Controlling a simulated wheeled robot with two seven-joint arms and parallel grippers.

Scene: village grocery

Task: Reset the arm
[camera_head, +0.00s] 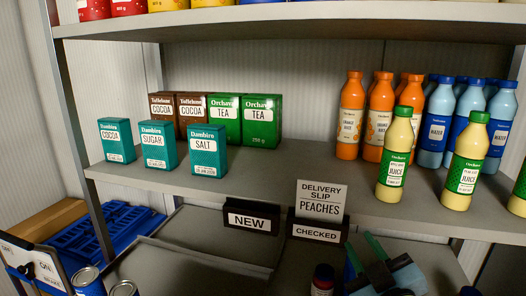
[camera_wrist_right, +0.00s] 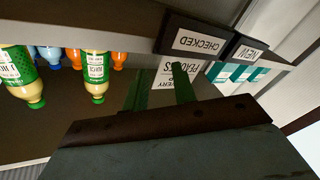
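My right gripper (camera_head: 361,245) is at the lower right of the head view, in front of the shelf edge and just right of the CHECKED sign. My left gripper is not in view.
The middle shelf (camera_head: 270,175) holds teal boxes (camera_head: 207,150), green tea boxes (camera_head: 261,120) and several bottles (camera_head: 395,155). The NEW sign (camera_head: 251,218), CHECKED sign (camera_head: 317,231) and PEACHES slip (camera_head: 321,199) stand at its front. Cans (camera_head: 88,281) and a dark jar (camera_head: 322,281) are below.

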